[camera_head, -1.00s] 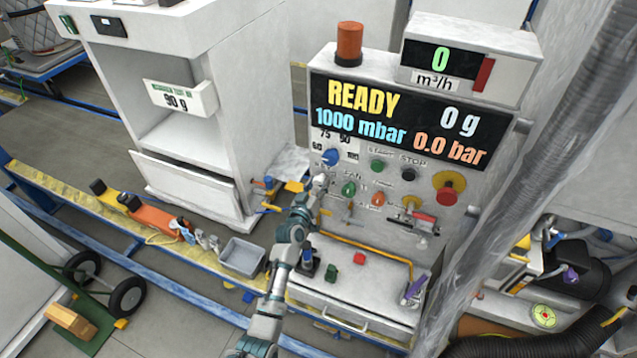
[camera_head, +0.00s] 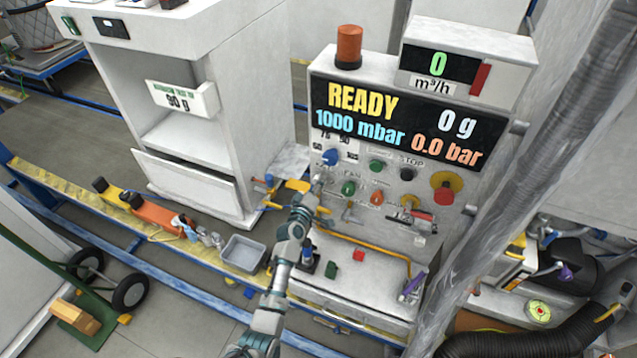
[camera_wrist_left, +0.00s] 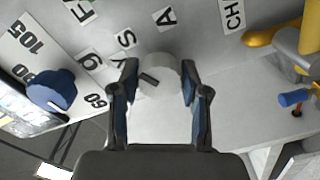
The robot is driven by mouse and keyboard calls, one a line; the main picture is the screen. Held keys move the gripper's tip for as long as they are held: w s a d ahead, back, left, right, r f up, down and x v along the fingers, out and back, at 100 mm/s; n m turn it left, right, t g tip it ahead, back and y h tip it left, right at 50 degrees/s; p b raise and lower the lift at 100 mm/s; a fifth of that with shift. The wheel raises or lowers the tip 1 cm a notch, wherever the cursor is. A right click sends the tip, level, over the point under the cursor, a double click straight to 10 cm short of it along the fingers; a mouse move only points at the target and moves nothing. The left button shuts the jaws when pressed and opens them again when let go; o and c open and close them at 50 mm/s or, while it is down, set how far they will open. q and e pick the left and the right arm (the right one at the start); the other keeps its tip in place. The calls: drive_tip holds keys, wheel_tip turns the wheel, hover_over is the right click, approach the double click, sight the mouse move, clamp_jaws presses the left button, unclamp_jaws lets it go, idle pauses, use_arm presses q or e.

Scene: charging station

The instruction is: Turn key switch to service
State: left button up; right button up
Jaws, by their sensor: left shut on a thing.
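The key switch is a round light-grey knob with a dark slot, seen in the left wrist view (camera_wrist_left: 165,72) on the grey panel. Small labels with single letters, such as S (camera_wrist_left: 126,40) and A (camera_wrist_left: 166,17), surround it. The dark slot lies slanted on its near left side. My right gripper is not in view.
A blue dial (camera_head: 331,157) sits just above the gripper and also shows in the left wrist view (camera_wrist_left: 52,90). Green (camera_head: 348,188) and orange (camera_head: 377,198) knobs and a red emergency button (camera_head: 445,195) are to the right. The display (camera_head: 397,124) reads READY.

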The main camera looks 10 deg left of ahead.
use_arm(q)
drive_tip(key=shift+f, duration=0.1)
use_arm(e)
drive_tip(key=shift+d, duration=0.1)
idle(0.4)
use_arm(q)
drive_tip(key=o, duration=1)
drive_tip(key=shift+o, duration=0.7)
drive_tip(key=shift+w, duration=0.15)
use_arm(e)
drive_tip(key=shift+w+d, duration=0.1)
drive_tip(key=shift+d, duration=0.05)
use_arm(q)
drive_tip(key=s+a, duration=0.2)
drive_tip(key=s, duration=0.9)
drive_tip(key=shift+s+a, duration=0.15)
drive_tip(key=shift+s, duration=0.2)
drive_tip(key=shift+f, duration=0.1)
